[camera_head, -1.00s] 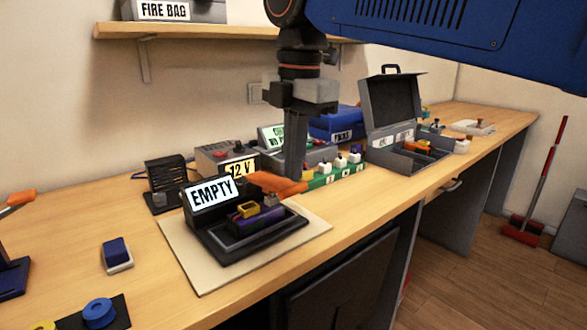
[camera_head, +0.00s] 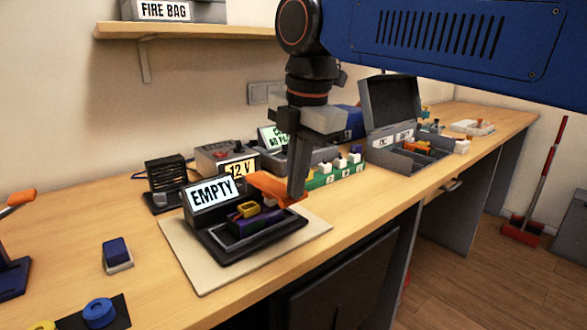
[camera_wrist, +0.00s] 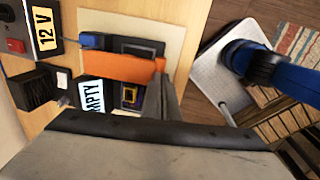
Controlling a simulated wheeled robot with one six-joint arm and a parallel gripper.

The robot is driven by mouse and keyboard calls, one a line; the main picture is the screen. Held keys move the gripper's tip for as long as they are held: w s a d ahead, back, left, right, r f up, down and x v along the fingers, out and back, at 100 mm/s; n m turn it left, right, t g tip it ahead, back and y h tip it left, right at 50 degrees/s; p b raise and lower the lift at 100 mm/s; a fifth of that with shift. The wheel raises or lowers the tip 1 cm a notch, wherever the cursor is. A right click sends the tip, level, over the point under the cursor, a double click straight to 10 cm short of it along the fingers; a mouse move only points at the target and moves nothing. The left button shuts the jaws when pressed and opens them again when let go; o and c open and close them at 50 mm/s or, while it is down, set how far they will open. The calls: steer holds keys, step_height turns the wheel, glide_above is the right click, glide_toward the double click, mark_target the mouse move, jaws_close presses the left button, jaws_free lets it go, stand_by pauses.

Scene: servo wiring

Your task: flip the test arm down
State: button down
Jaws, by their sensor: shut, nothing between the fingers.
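The orange test arm (camera_head: 273,188) belongs to the black test stand (camera_head: 262,233) with the sign EMPTY (camera_head: 212,191). It reaches out over the stand's right part, tilted slightly down towards its free end. A purple servo (camera_head: 245,221) with a yellow part on top lies in the stand under and in front of it. My gripper (camera_head: 297,195) is shut and empty, pointing down, with its tips at the arm's free end. In the wrist view the orange arm (camera_wrist: 115,67) runs up to my fingers (camera_wrist: 162,85); whether they touch it is unclear.
The stand sits on a pale mat (camera_head: 190,262). Behind are a 12 V supply (camera_head: 222,157), a dark coil-like block (camera_head: 165,178) and a green rack (camera_head: 337,172). A grey open case (camera_head: 390,118) stands to the right. A blue switch-like block (camera_head: 117,252) lies at left.

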stand_by(0.5)
steer(key=shift+r, duration=0.95)
step_height(320, 180, up, 13)
steer(key=s+d, duration=0.2)
steer(key=s+d+f+m+t, duration=0.1)
steer(key=d+f+m, duration=0.6)
steer(key=f, duration=0.3)
steer(key=d+f+m+t, duration=0.1)
steer(key=d+f+m, duration=0.6)
steer(key=f, duration=0.2)
steer(key=s+d+f+m, duration=0.2)
steer(key=d+f+m, duration=0.1)
steer(key=f, duration=0.4)
steer(key=s+d+f+m+t, duration=0.1)
steer(key=s+d+f+m, duration=0.2)
steer(key=f, duration=0.4)
steer(key=s+d+f+m+h, duration=0.1)
steer(key=s+d+f+m, duration=0.1)
steer(key=f+m, duration=0.3)
step_height(320, 180, down, 2)
steer(key=shift+s+d, duration=0.4)
steer(key=shift+d, duration=0.3)
